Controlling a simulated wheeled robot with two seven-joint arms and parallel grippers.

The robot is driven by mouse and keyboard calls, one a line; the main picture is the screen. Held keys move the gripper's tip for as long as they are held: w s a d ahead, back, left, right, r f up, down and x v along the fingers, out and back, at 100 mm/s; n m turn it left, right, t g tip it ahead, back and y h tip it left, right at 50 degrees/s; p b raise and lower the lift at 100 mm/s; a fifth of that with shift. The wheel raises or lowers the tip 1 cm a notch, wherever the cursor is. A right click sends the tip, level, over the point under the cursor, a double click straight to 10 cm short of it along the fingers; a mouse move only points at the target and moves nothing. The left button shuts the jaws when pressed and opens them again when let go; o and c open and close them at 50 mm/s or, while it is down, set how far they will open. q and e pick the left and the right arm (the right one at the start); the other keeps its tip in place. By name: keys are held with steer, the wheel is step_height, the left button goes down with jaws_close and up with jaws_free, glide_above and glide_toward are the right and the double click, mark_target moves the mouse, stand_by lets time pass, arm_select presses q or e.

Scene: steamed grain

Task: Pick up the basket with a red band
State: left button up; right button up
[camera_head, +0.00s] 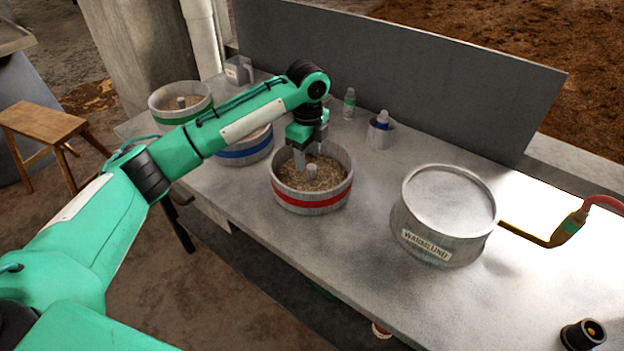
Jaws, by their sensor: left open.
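The basket with a red band (312,201) is a round grey tub on the metal table, filled with brown grain, with a short grey peg standing in its middle. My left gripper (308,165) points down over this basket, its fingers open and apart, at the level of the rim above the grain. One finger is by the far left wall and the other is nearer the middle; whether either touches the basket I cannot tell. My right gripper is not in view.
A blue-banded basket (245,153) stands just left, partly hidden by my left arm, and a green-banded basket (170,119) beyond it. A lidded pot (447,215) stands right. A bottle (349,104) and a cup (380,136) stand behind, before a grey panel (400,75).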

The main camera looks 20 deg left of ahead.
mark_target(312, 166)
arm_select(q)
steer(key=shift+w+f, duration=0.1)
steer(key=shift+f, duration=0.65)
steer(key=f, duration=0.4)
steer(key=shift+d+f, duration=0.1)
steer(key=shift+d, duration=0.3)
steer(key=shift+f, duration=0.45)
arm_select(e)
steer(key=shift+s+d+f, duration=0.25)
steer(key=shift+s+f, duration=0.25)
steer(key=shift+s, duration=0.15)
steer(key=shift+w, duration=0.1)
arm_select(q)
steer(key=c, duration=1)
jaws_close()
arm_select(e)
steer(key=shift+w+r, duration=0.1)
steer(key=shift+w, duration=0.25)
arm_select(q)
steer(key=shift+r, duration=0.15)
